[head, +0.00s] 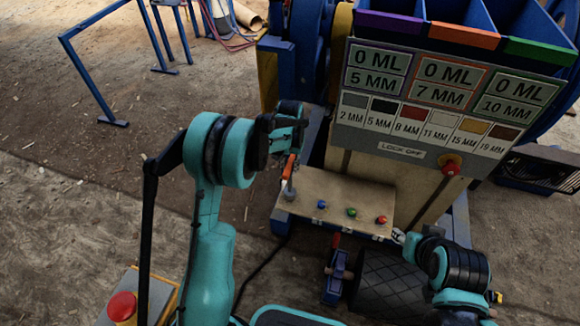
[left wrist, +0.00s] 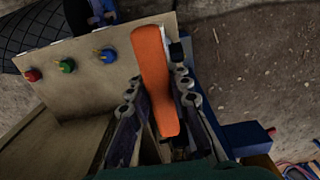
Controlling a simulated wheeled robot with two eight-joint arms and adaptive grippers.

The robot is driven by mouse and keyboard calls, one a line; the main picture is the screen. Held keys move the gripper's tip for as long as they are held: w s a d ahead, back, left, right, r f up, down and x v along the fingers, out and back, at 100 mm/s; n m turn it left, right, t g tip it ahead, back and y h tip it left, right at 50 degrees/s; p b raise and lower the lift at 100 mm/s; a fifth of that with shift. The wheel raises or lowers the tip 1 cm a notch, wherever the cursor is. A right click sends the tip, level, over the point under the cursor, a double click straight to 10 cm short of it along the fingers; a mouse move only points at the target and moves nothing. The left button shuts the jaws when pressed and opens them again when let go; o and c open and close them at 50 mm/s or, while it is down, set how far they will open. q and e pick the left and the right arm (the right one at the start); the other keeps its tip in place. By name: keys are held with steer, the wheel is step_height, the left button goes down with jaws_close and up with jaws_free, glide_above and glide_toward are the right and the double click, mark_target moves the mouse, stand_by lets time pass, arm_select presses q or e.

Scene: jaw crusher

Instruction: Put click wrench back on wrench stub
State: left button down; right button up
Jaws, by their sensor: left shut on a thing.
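The click wrench has an orange handle (head: 289,167) and points downward at the left end of the beige button panel (head: 330,190). My left gripper (head: 287,148) is shut on the handle's upper part. In the left wrist view the orange handle (left wrist: 155,75) lies between the two fingers of my left gripper (left wrist: 155,95). A grey round piece (head: 289,193) shows at the wrench's lower end, over the panel. I cannot tell whether it is the wrench head or the stub, nor whether they touch. My right gripper (head: 398,236) is near the panel's lower right corner; its jaws are too small to read.
The panel carries a blue (head: 321,204), a green (head: 351,212) and a red button (head: 382,219). A labelled board (head: 430,95) with a red lock-off knob (head: 451,164) stands behind. A black roller (head: 385,285) lies below. Open dirt floor is at left.

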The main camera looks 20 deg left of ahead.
arm_select(q)
steer(key=shift+f+b, duration=0.6)
steer(key=shift+f, duration=0.3)
steer(key=c, duration=1.3)
jaws_free()
step_height(320, 180, up, 12)
steer(key=shift+w+r, duration=0.1)
steer(key=shift+s+r, duration=0.25)
steer(key=s+r+t, duration=0.3)
steer(key=s+r, duration=0.1)
steer(key=s, duration=0.6)
steer(key=s+r+t, duration=0.2)
steer(key=s+r, duration=0.2)
steer(key=s, duration=0.7)
steer(key=s+f+t, duration=0.1)
steer(key=s, duration=0.1)
steer(key=s+f+t, duration=0.1)
steer(key=s, duration=0.1)
steer(key=shift+s+a+f, duration=0.1)
steer(key=shift+s+f, duration=0.1)
steer(key=shift+s, duration=0.05)
